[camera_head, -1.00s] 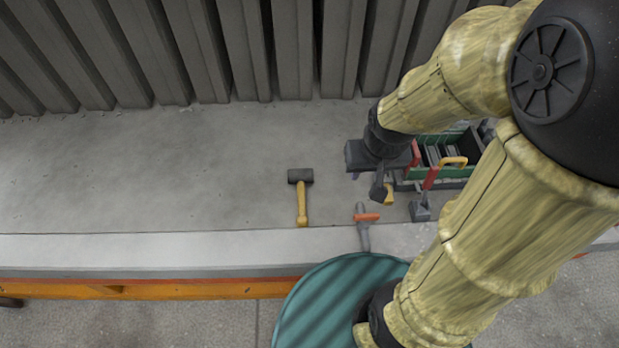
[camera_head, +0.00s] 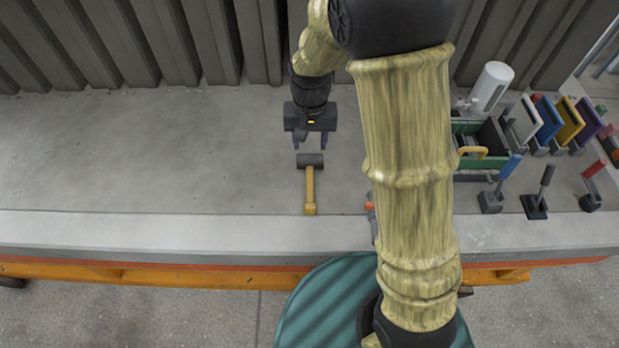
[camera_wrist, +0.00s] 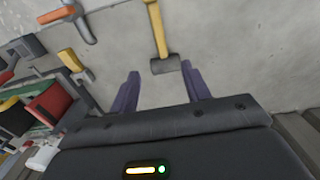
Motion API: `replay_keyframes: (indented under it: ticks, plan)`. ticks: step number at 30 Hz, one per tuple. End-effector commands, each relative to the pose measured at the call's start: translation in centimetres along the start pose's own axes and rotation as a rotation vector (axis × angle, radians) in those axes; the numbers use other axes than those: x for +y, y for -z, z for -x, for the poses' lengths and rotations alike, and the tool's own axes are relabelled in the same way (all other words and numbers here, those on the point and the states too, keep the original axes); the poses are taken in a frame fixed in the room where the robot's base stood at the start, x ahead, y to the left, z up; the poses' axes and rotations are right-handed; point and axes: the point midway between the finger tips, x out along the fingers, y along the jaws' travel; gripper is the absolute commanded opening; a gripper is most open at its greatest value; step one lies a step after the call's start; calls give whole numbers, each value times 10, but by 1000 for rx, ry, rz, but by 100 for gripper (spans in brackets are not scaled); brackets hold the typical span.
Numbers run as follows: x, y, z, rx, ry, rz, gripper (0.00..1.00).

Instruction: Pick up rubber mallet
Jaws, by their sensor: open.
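The rubber mallet has a dark grey head (camera_head: 310,160) and a yellow handle (camera_head: 310,190). It lies flat on the grey concrete surface, handle towards the front edge. My gripper (camera_head: 310,144) is just behind the mallet head in the head view, open and empty, with its two purple fingers apart. In the wrist view the mallet head (camera_wrist: 165,64) shows beyond and between the spread fingertips of my gripper (camera_wrist: 160,73), with the handle running away from it. No contact shows. The exact height of the fingers above the surface is hard to tell.
An orange-handled tool (camera_wrist: 57,15) lies beside the mallet, mostly hidden by my arm in the head view. To the right are a green crate (camera_head: 484,162), several trowel-like tools (camera_head: 490,201) and a white cylinder (camera_head: 491,85). Grey ribbed panels stand behind. The left side is clear.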

Motion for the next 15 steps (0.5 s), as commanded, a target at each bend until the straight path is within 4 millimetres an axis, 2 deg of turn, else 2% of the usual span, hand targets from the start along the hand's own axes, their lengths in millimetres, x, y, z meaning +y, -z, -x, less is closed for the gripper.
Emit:
replay_keyframes:
  ticks: [3,11,15]
  plan:
    - [-8,3,-6,-10,-6,-2,47]
    - [-7,3,-5,-10,-5,-3,47]
    - [-7,3,-13,-11,-6,-4,47]
